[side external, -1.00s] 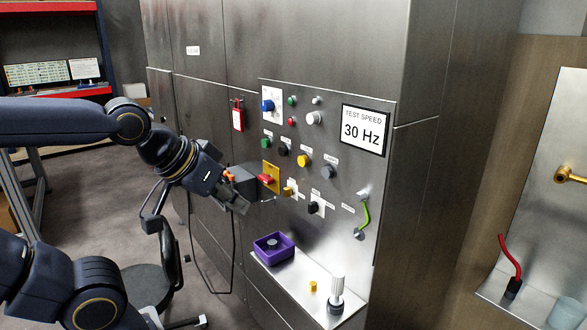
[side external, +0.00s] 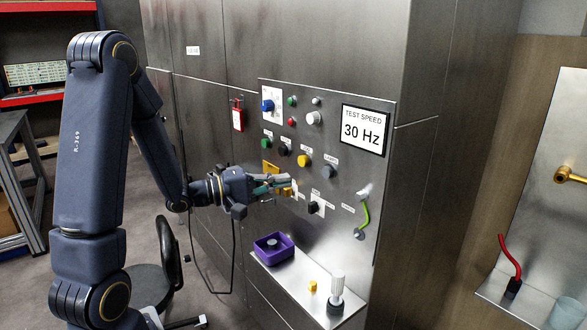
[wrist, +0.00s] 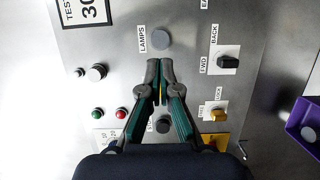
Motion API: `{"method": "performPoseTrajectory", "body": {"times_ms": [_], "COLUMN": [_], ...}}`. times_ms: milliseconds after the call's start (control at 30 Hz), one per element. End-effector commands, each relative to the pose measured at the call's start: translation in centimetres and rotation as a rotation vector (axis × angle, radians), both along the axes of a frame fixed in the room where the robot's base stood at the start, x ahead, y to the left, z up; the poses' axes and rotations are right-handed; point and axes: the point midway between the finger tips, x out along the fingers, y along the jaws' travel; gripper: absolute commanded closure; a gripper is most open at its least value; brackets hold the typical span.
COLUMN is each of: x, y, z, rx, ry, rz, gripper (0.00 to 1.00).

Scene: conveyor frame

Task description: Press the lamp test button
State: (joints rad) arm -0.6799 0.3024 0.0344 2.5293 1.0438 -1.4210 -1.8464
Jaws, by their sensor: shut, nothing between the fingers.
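The lamp test button is a round grey button (side external: 327,171) at the right end of a row on the steel panel. In the wrist view the grey button (wrist: 160,38) shows beside a LAMPS label (wrist: 142,40), just beyond my fingertips and not covered. My gripper (wrist: 160,64) is shut and empty, its tips pointing at the grey button with a small gap in the picture. In the side view my gripper (side external: 290,183) is in front of the panel, left of and slightly below the button. Contact with the panel cannot be told.
The yellow button (side external: 304,160) sits left of the grey one and is partly hidden behind my fingers in the wrist view. A purple bin (side external: 273,247) stands on the shelf below.

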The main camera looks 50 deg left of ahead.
Motion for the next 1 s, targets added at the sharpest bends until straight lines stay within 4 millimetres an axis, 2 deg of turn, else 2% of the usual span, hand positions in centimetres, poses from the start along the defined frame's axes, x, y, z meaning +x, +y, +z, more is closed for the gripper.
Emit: {"method": "performPoseTrajectory", "body": {"times_ms": [167, 600, 800, 1000], "x": [1.0, 6.6, 7.6, 7.8], "y": [0.1, -1.7, -2.0, -2.0], "z": [-0.1, 0.0, 0.0, 0.0], "rx": [0.003, 0.003, 0.003, 0.003], "ry": [0.001, 0.000, 0.000, 0.000], "rz": [0.010, 0.010, 0.011, 0.012], "gripper": [1.00, 1.00, 1.00, 1.00]}}
